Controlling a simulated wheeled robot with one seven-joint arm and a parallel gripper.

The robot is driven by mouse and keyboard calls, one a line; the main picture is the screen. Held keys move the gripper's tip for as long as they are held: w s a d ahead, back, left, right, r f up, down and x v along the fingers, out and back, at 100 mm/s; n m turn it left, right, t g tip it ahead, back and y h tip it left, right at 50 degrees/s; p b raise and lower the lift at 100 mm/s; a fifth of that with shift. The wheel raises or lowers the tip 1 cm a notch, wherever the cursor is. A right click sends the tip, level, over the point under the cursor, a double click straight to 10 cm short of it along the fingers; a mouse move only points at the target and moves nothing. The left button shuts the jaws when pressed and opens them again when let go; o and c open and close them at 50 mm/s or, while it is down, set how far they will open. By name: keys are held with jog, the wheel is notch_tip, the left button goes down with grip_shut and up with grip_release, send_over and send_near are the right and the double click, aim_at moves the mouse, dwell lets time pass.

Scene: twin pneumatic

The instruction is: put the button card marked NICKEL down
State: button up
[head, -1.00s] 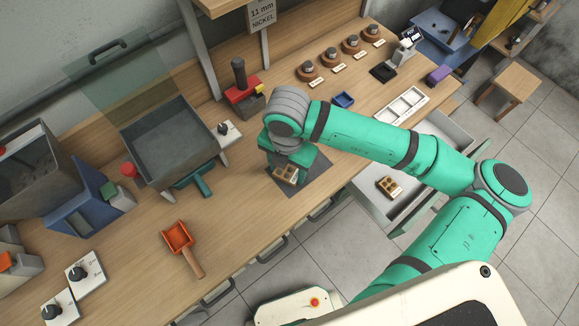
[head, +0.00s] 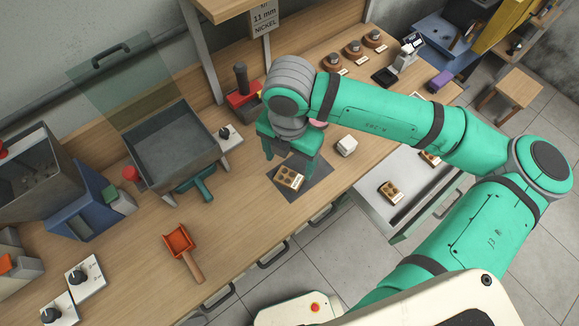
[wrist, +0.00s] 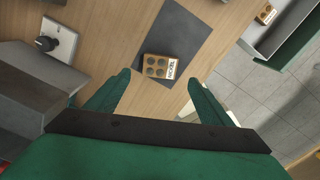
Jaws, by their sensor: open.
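The button card marked NICKEL (head: 289,178) lies flat on the dark grey mat (head: 317,185) on the workbench. In the wrist view the card (wrist: 158,68) shows several dark round buttons and a white label reading NICKEL, and it lies on the mat's near part. My gripper (head: 289,157) is above the card and apart from it. In the wrist view its two green fingers (wrist: 160,90) are spread wide with nothing between them.
An open drawer (head: 395,220) at the right holds similar cards (head: 390,190). A white block (head: 346,145) stands right of the mat. A grey tray machine (head: 172,150) and an orange scoop (head: 180,241) are to the left. Bare bench lies between scoop and mat.

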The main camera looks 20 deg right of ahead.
jog(key=shift+r, duration=2.35)
